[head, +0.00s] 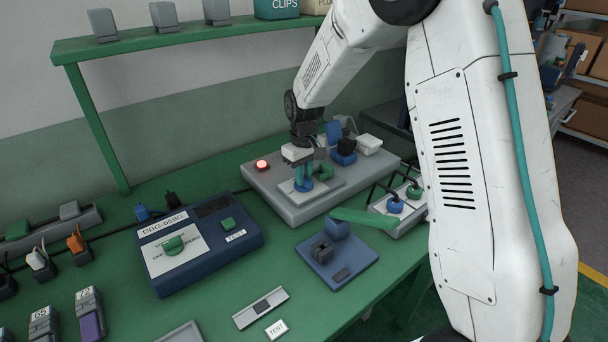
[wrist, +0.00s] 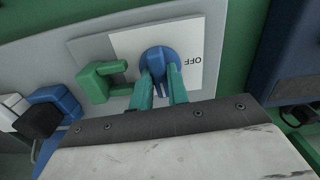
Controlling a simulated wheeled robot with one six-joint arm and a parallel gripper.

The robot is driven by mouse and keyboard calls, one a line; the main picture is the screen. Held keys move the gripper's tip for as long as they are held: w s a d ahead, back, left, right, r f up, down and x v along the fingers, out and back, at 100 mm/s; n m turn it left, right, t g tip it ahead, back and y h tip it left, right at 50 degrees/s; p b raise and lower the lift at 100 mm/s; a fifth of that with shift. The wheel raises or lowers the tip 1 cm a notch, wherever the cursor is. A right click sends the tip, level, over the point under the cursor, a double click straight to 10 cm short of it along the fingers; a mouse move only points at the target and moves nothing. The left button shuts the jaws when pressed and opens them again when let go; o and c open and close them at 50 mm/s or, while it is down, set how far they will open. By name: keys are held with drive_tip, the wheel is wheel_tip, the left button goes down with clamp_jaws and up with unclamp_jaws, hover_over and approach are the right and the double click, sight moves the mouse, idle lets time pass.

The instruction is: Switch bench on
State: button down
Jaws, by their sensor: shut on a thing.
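The blue rotary knob (head: 304,185) sits on a white plate on the grey bench unit (head: 290,211). In the wrist view the blue knob (wrist: 158,58) lies between my teal fingertips, and the word OFF (wrist: 192,61) shows upside down on its plate. My gripper (head: 303,174) is shut on this knob from above, as the wrist view also shows (wrist: 161,84). The fingers hide part of the knob, and I cannot tell exactly where it points. A red lamp (head: 262,165) glows at the unit's left end.
A green clamp-like part (wrist: 103,82) stands close beside the knob. Blue and black parts (head: 343,152) and a white block (head: 369,144) sit behind. A dark blue box with a green knob (head: 174,245) stands front left. A blue fixture with a green lever (head: 360,216) is front right.

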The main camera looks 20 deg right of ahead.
drive_tip(key=shift+w+r+m, duration=0.1)
drive_tip(key=shift+w+m, duration=0.05)
drive_tip(key=shift+m, duration=0.35)
drive_tip(key=c, duration=1.4)
unclamp_jaws()
drive_tip(key=shift+o, duration=0.2)
wheel_tip(320, 180, up, 8)
drive_tip(key=shift+d+f, duration=0.1)
